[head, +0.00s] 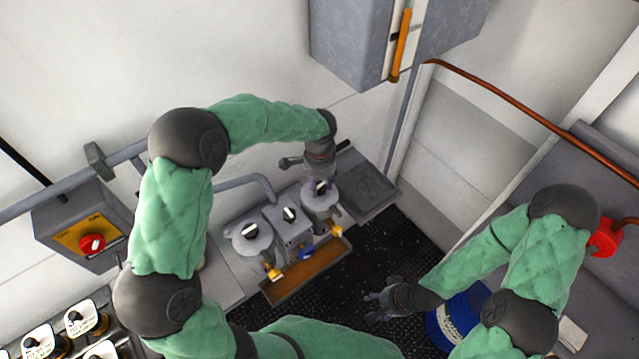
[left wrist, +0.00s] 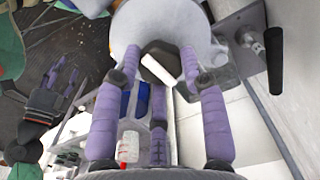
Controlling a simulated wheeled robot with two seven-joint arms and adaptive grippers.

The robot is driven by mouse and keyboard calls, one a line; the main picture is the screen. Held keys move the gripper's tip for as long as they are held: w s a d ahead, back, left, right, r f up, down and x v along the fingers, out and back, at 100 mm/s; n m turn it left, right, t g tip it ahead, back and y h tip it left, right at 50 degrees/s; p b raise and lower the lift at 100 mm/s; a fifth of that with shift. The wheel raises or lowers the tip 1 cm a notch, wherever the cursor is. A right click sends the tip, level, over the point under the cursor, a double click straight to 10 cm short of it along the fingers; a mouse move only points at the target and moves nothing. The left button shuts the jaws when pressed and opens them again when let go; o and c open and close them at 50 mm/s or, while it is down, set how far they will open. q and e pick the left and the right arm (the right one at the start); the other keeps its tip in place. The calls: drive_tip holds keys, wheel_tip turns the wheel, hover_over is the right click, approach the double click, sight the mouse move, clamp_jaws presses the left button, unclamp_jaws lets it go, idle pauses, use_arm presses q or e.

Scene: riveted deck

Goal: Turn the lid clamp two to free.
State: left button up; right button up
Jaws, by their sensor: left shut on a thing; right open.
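A grey duplex unit stands against the wall with a round lid at each end and a box (head: 290,228) between them. The right-hand lid (head: 308,201) bears a dark knob with a white bar, which shows in the left wrist view (left wrist: 176,68). My left gripper (head: 321,184) is over this lid from above, its purple fingers (left wrist: 160,62) closed on both sides of the knob. The left-hand lid (head: 252,246) has a similar knob with a white bar. My right gripper (head: 378,305) is open and empty above the dark deck. No label for clamp two is readable.
A wooden-brown drip tray (head: 305,279) and yellow and blue valve handles lie before the unit. A black-handled lever (head: 292,163) is beside my left gripper. A grey box with a red knob (head: 92,243) is at left; a blue drum (head: 455,317) is near my right arm.

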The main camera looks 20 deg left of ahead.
use_arm(q)
drive_tip(key=n, duration=0.1)
drive_tip(key=n+b, duration=0.1)
drive_tip(key=n, duration=0.2)
drive_tip(key=shift+w+r, duration=0.1)
drive_tip(key=shift+w, duration=0.15)
drive_tip(key=n+b, duration=0.1)
drive_tip(key=n, duration=0.3)
drive_tip(key=shift+a+r+n+b, duration=0.1)
drive_tip(key=shift+n+b, duration=0.2)
drive_tip(key=n+b, duration=0.1)
drive_tip(key=n, duration=0.3)
drive_tip(key=shift+w+a+n, duration=0.1)
drive_tip(key=shift+n, duration=0.2)
drive_tip(key=shift+r+n+b, duration=0.15)
drive_tip(key=shift+n+b, duration=0.3)
drive_tip(key=shift+n, duration=1.35)
drive_tip(key=shift+a, duration=0.1)
drive_tip(key=o, duration=1.2)
drive_tip(key=shift+c, duration=0.2)
drive_tip(key=shift+f, duration=0.25)
